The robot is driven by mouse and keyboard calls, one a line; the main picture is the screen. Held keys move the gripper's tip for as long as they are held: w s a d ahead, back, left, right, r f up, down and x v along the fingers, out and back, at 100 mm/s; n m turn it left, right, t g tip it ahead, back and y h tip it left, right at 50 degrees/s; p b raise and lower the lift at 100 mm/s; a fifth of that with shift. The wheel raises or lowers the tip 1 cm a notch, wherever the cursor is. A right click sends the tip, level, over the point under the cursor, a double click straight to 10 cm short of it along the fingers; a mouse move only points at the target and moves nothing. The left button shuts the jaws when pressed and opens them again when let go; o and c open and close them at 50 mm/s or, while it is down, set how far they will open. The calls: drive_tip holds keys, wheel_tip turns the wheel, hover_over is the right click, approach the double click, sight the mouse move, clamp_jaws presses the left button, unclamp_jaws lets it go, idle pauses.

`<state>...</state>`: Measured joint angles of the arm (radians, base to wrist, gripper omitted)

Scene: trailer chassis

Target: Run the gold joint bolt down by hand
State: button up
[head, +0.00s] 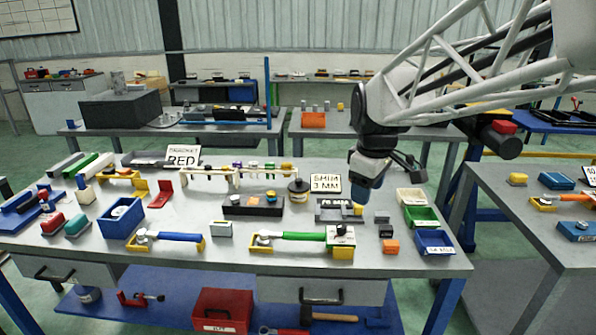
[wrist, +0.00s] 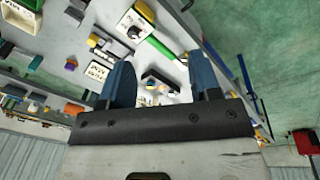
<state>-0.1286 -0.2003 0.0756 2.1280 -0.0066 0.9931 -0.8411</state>
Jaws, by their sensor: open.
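My gripper (head: 364,192) hangs above the right half of the workbench. In the wrist view its two blue fingers (wrist: 159,64) are apart with nothing between them. A grey fixture (head: 336,214) with a small yellow piece (head: 357,209) lies below it in the head view. I cannot tell which small yellow part is the gold joint bolt, or how far any bolt is seated.
A green-handled wrench (head: 302,236) and a blue-handled wrench (head: 178,237) lie along the front. White, green and blue bins (head: 434,241) stand at the right edge. A sign (head: 326,183) and a black round jar (head: 298,187) stand behind the fixtures.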

drive_tip(key=w+a+f+n, duration=0.1)
drive_tip(key=w+a+n, duration=0.35)
drive_tip(key=w, duration=0.55)
drive_tip(key=n+g, duration=0.2)
drive_tip(key=n, duration=1.2)
hover_over(270, 194)
wheel_tip(270, 194, down, 15)
drive_tip(key=shift+d+f, duration=0.1)
drive_tip(key=shift+d, duration=0.05)
drive_tip(key=shift+w+a+f, duration=0.15)
drive_tip(key=shift+a, duration=0.05)
drive_tip(key=shift+f, duration=0.2)
drive_tip(key=shift+f, duration=3.75)
drive_tip(key=c, duration=0.9)
